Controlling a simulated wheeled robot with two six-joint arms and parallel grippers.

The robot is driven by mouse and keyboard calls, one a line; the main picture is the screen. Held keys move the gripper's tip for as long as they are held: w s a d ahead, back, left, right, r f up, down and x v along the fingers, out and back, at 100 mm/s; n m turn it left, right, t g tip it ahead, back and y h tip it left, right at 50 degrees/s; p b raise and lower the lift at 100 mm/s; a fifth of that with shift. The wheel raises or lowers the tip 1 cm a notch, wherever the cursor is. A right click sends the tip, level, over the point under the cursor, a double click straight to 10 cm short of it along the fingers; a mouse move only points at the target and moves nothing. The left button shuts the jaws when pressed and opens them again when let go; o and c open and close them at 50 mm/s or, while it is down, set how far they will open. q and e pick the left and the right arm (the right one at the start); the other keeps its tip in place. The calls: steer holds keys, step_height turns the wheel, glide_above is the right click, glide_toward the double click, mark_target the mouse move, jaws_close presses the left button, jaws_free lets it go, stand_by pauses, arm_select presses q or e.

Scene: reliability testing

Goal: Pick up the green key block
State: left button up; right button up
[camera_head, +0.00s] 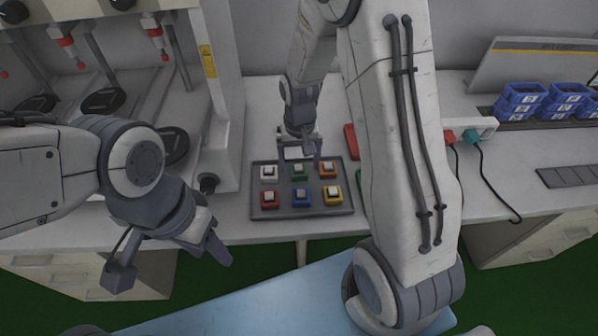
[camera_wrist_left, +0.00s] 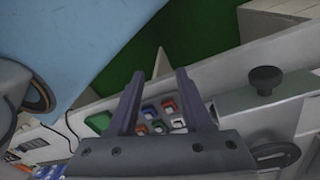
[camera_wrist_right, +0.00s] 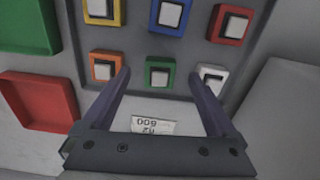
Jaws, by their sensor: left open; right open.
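The green key block (camera_head: 298,172), with a pale square top, sits in the middle of the back row of a dark grey tray (camera_head: 285,214). In the right wrist view the green key block (camera_wrist_right: 160,76) lies between the fingertips in the picture, between an orange and a white block. My right gripper (camera_head: 300,156) is open and empty, pointing down at the tray's back edge; it also shows in the right wrist view (camera_wrist_right: 161,82). Contact with the block is not visible. My left gripper (camera_head: 170,264) is open and empty, in front of the table, left of the tray.
The tray also holds a white block (camera_head: 269,173), an orange block (camera_head: 328,169), a red block (camera_head: 269,199), a blue block (camera_head: 302,197) and a yellow block (camera_head: 332,195). A red bin (camera_wrist_right: 40,101) and a green bin (camera_wrist_right: 25,25) stand beside the tray. Blue boxes (camera_head: 521,98) stand far right.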

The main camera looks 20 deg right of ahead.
mark_target(299, 173)
step_height(299, 173, down, 4)
steer(key=shift+w+r, duration=0.1)
steer(key=shift+r, duration=0.05)
jaws_close()
